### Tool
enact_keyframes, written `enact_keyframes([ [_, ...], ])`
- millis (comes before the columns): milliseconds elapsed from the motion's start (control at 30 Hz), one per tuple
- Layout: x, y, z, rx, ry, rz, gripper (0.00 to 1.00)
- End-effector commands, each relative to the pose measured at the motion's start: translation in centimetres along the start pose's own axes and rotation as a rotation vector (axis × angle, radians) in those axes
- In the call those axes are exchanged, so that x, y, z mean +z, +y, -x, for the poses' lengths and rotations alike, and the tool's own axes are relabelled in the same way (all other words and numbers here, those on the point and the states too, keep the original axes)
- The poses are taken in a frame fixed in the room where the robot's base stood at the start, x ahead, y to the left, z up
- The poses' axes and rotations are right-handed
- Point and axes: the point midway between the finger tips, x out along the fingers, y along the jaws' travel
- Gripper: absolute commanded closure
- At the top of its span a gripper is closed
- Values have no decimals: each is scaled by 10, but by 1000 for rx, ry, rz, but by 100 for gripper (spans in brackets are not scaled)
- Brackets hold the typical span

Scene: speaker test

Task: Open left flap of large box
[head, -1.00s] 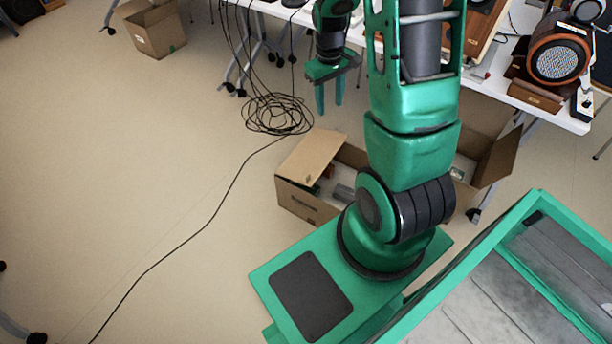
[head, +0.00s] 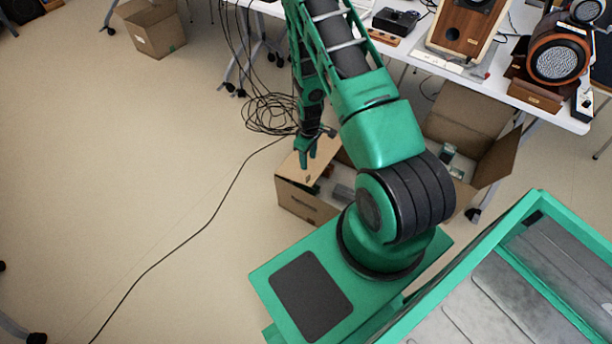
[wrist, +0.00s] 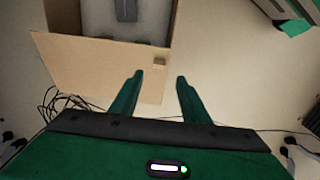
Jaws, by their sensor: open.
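The large cardboard box (head: 303,202) stands on the floor beside my base. Its tan left flap (head: 289,169) shows at the box's left end, partly behind my gripper. In the wrist view the flap (wrist: 95,68) is a broad tan panel along the near edge of the box opening. My gripper (head: 306,163) points down at the flap, its fingers apart with nothing between them. In the wrist view the fingertips (wrist: 160,76) overlap the flap's right part near its outer edge. I cannot tell whether they touch it. My arm hides the middle of the box.
Cardboard flaps (head: 498,157) stand out at the right, behind my arm. Grey items lie inside the box opening (wrist: 125,12). A coil of black cable (head: 268,112) lies behind the gripper. A white table (head: 480,85) with speakers stands at the back. The left floor is mostly clear.

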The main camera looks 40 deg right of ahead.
Motion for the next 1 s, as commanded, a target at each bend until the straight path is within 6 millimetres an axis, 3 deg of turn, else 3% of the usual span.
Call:
enact_keyframes([
  [167,0,0,-18,-1,-1,1,58],
  [600,0,-1,-86,-1,0,0,58],
  [800,0,0,-103,-1,0,-1,58],
  [1000,0,0,-107,0,0,-1,58],
])
